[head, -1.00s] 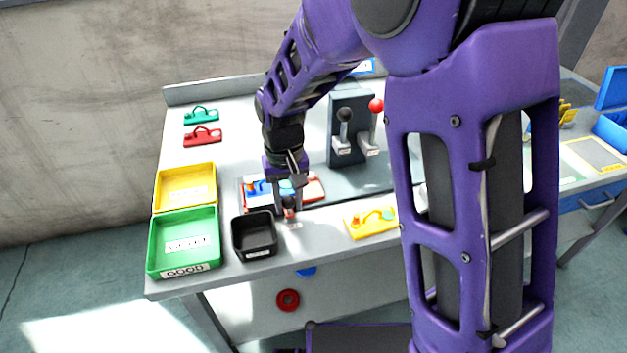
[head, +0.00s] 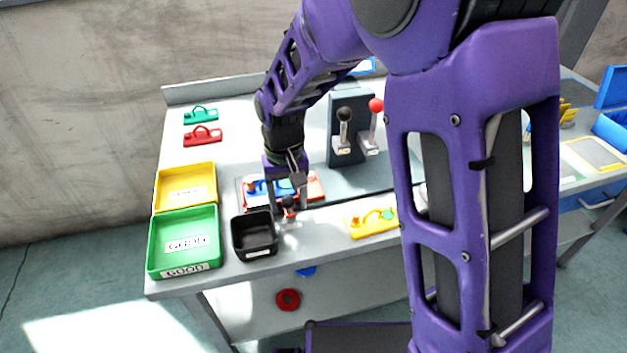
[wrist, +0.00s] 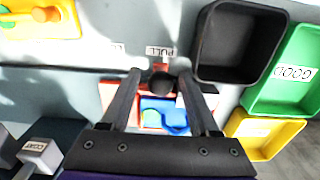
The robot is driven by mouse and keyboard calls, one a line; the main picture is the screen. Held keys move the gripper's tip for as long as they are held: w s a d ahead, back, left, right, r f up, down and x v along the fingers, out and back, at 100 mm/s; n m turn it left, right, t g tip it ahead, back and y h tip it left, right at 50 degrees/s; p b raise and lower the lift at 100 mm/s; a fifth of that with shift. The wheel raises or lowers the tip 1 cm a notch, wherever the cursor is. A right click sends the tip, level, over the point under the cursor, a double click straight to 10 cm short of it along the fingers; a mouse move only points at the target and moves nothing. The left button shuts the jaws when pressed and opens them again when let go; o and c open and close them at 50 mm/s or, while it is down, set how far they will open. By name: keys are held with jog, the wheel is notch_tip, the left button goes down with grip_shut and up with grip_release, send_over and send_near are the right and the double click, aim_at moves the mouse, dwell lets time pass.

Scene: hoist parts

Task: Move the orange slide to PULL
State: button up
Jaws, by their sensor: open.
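My gripper (head: 289,207) is low over the front part of the bench, with its fingers spread apart. In the wrist view the two fingertips (wrist: 160,73) stand on either side of a dark round knob (wrist: 162,84), with gaps between. The knob also shows between the fingers in the head view (head: 289,201), with a little reddish-orange below it. I take it to be the handle of the orange slide, whose body is mostly hidden. A white PULL label (wrist: 160,51) lies just beyond the knob in the wrist view.
A black bin (head: 254,236) stands close to the left of my gripper, with green (head: 184,243) and yellow (head: 186,188) trays further left. A blue part (wrist: 170,118) lies on a red-orange piece behind the knob. Levers (head: 344,130) stand at the back; a yellow part (head: 372,221) lies to the right.

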notch_tip(320, 180, up, 9)
jog(key=p, duration=0.6)
jog(key=shift+r+p, duration=0.1)
jog(key=shift+p, duration=0.3)
